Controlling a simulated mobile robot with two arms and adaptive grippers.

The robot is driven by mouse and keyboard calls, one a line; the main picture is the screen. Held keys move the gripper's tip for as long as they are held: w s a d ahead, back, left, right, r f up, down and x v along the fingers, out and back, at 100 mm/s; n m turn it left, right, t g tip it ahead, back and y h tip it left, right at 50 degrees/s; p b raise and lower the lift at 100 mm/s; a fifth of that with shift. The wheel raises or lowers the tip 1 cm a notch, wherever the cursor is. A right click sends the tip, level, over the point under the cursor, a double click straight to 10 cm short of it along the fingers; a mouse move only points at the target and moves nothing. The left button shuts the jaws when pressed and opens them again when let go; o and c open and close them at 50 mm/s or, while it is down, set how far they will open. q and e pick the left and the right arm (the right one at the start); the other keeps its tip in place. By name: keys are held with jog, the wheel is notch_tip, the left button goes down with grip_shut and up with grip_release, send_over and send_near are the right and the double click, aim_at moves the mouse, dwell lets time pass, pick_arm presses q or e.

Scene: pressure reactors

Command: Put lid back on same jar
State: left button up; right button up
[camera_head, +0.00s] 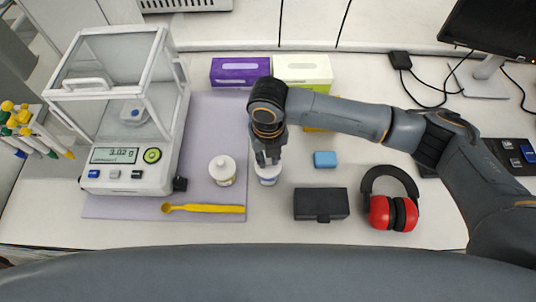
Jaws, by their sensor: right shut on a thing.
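A white jar (268,179) stands near the right edge of the purple mat, directly under my right gripper (268,161). My right gripper points down and is shut on the lid at the jar's top; the fingers hide most of the lid, and I cannot tell whether it is seated on the rim. A second white jar (222,172) stands to the left with a white knobbed lid on it. My left gripper is not in view.
A balance (125,155) with a glass case stands left, with a small container (133,116) inside. A yellow spoon (205,208) lies in front of the jars. A blue block (325,159), black box (321,204) and red earmuffs (393,212) lie right. Glove boxes (240,71) stand behind.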

jog(key=o, duration=1.4)
jog(key=shift+r+p, duration=3.5)
jog(key=shift+c, duration=0.3)
grip_shut()
